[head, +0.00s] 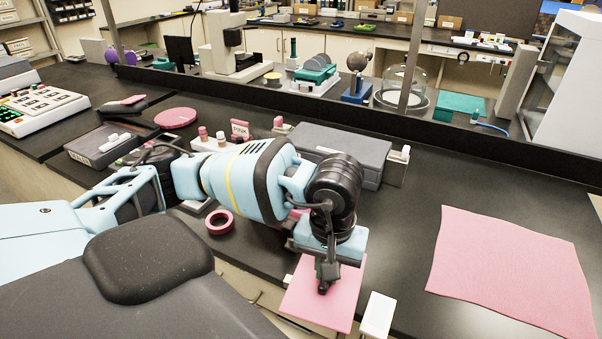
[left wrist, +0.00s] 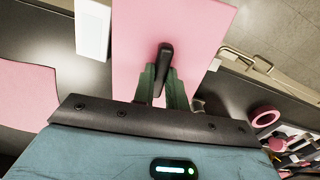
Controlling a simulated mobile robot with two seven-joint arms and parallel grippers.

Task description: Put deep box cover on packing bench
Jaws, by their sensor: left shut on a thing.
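A flat pink square cover (head: 312,301), which looks like the deep box cover, hangs at the front edge of the dark bench (head: 412,210). My left gripper (head: 328,270) is shut on its black handle. In the left wrist view the gripper fingers (left wrist: 162,88) close around the black handle (left wrist: 163,58), with the pink cover (left wrist: 185,25) beyond it. The cover is partly out past the bench edge, above the floor. Whether it touches the bench I cannot tell. My right gripper is not in view.
A white block (head: 378,314) stands close to the cover's right side. A large pink mat (head: 510,268) lies on the right of the bench. A grey case (head: 335,150) and a pink ring (head: 220,221) are on the bench. Bare top lies between case and mat.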

